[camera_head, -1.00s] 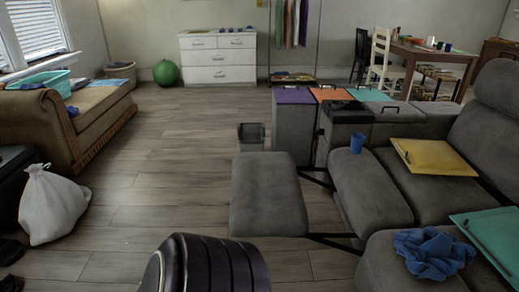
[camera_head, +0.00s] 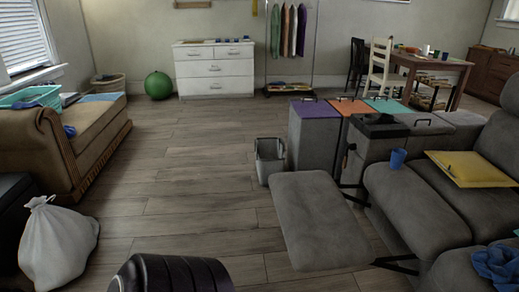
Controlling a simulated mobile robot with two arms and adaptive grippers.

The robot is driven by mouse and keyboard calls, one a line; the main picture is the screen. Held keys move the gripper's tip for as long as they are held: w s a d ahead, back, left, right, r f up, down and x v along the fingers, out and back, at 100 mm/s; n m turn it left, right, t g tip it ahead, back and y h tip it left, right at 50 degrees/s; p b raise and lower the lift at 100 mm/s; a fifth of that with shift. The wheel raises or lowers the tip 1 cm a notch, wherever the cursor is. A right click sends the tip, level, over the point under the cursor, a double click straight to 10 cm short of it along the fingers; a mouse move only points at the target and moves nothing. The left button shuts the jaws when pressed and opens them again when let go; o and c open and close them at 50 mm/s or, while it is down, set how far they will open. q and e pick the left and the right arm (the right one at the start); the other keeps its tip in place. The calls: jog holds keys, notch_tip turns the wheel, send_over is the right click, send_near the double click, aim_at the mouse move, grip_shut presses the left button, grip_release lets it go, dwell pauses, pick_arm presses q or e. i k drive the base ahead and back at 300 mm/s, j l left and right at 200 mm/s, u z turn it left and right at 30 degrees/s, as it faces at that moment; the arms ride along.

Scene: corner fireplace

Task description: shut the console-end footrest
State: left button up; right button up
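The console-end footrest is a grey padded panel (camera_head: 318,218). It sticks out in front of the grey recliner sofa at right and is swung out on dark metal links. The seat (camera_head: 415,200) it belongs to is right of it, with a gap between. The console (camera_head: 375,152), with a dark top, stands behind that seat. Neither of my grippers shows in the head view, so nothing is seen touching the footrest.
A grey bin (camera_head: 270,160) stands on the floor just behind the footrest. A white tied bag (camera_head: 58,245) and a tan couch (camera_head: 85,125) are at left. A yellow folder (camera_head: 475,168) and blue cloth (camera_head: 497,263) lie on the sofa. The middle floor is clear.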

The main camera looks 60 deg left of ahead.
aim_at(321, 231)
jog(key=u, duration=1.7)
jog(key=j, duration=0.1)
